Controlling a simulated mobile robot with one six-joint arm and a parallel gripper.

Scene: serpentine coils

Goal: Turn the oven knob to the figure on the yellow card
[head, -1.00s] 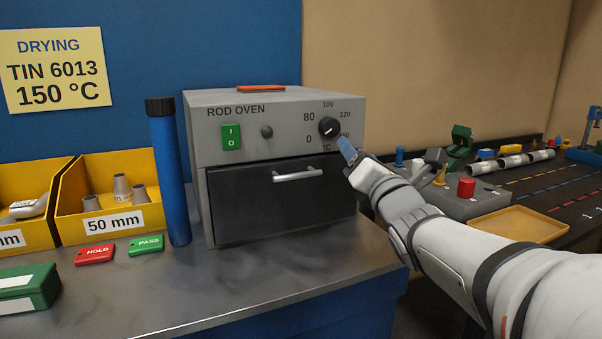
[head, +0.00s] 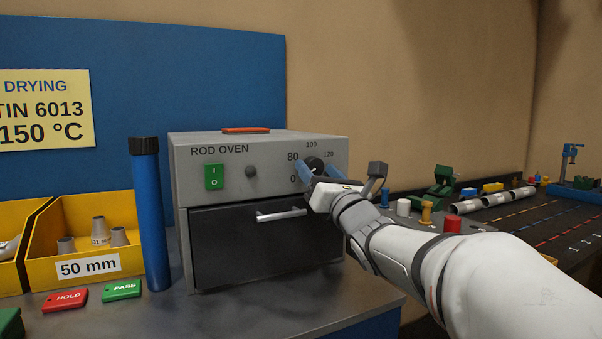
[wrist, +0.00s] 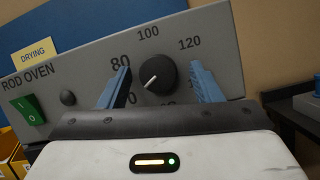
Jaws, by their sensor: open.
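The yellow card (head: 42,110) on the blue panel reads DRYING, TIN 6013, 150 °C; its left edge is cut off. The grey rod oven (head: 190,150) has a round black knob (head: 314,163), also in the wrist view (wrist: 162,70). Figures 0, 80, 100 and 120 show around it. The knob's white pointer points down-left, toward the 0. My gripper (head: 321,172) is open at the knob. In the wrist view its blue fingers (wrist: 160,72) stand either side of the knob, with gaps visible. The 150 mark is hidden behind the gripper.
The oven has a green switch (head: 214,177), a small grey button (head: 251,171) and a door handle (head: 281,215). A blue tube (head: 149,215) stands left of it. A red cylinder (head: 452,226) and small parts are on the right bench. The counter before the oven is clear.

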